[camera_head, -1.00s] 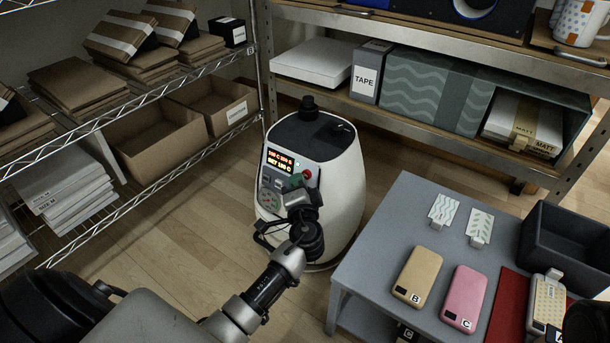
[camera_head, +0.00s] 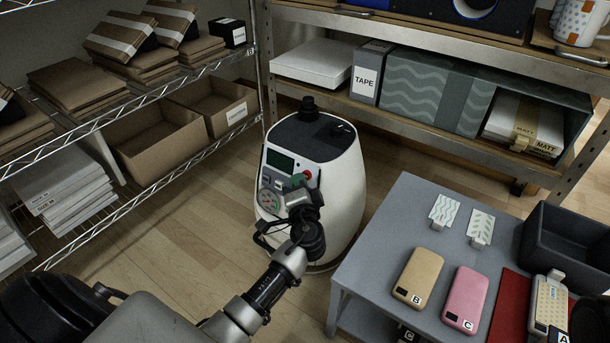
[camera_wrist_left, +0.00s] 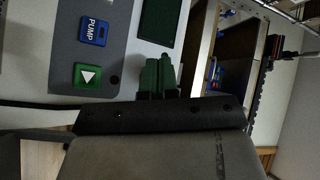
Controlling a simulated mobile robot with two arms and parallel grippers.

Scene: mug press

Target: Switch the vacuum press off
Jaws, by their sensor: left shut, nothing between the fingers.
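The vacuum press (camera_head: 340,195) is a white rounded machine with a black top, standing on the floor. Its control panel faces me, and its display (camera_head: 280,161) is dark. A red button (camera_head: 308,173) sits at the panel's right side. My left gripper (camera_head: 298,183) is shut and empty, with its fingertips at the panel just below and left of that button; contact cannot be told. In the left wrist view, the green fingertips (camera_wrist_left: 158,75) are together below the dark display (camera_wrist_left: 160,22). A blue PUMP button (camera_wrist_left: 94,30) and a green triangle button (camera_wrist_left: 87,76) show beside them.
A grey table (camera_head: 385,235) with a tan case (camera_head: 418,278), a pink case (camera_head: 465,300) and a dark bin (camera_head: 565,240) stands close to the right of the press. A wire shelf (camera_head: 150,205) is at left, another shelf (camera_head: 420,130) behind. Floor is bare between.

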